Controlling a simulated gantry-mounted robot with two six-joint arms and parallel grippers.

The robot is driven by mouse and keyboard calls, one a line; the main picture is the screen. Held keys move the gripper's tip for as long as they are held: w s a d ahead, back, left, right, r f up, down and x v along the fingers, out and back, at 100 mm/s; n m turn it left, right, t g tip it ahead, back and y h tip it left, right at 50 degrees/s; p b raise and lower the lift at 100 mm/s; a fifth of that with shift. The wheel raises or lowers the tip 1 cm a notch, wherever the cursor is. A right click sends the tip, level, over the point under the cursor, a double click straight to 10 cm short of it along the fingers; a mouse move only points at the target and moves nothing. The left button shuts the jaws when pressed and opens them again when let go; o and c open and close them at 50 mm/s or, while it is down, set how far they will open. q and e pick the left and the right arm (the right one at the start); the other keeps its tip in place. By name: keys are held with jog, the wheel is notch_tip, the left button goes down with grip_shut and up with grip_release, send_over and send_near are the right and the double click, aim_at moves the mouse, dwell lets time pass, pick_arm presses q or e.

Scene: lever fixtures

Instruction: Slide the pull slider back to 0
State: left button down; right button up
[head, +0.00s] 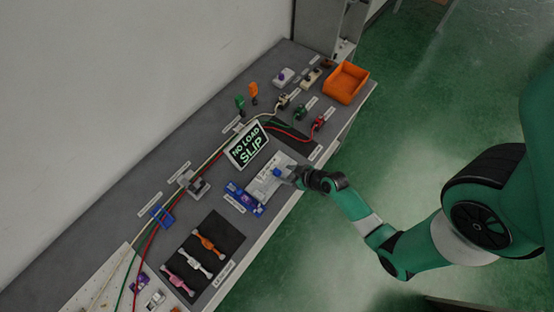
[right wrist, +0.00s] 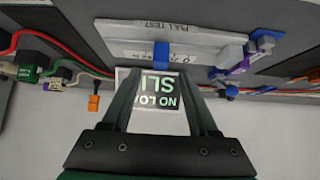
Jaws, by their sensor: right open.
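The pull slider's blue knob (head: 277,172) sits on the pale pull test fixture (head: 262,187) near the bench's front edge. In the right wrist view the knob (right wrist: 161,55) stands on the fixture's plate (right wrist: 190,33), labelled PULL TEST. My right gripper (head: 291,175) is at the fixture's right side, close to the knob. In the right wrist view its two fingers (right wrist: 160,75) are apart, with the knob lined up between their tips. I cannot tell whether either finger touches it. My left gripper is not in view.
A blue and white part (head: 243,199) lies at the fixture's left end. A black mat (head: 203,255) with several coupon-like pieces lies left. Cables run along the back; an orange bin (head: 345,82) stands at the far end.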

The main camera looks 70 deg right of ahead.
aim_at(278, 171)
jog(key=b+x, duration=0.1)
jog(key=x, duration=0.5)
jog(key=shift+w+f+b, duration=0.15)
jog(key=shift+w+b, duration=0.05)
jog(key=shift+b, duration=0.1)
jog(key=shift+c, duration=0.3)
grip_shut()
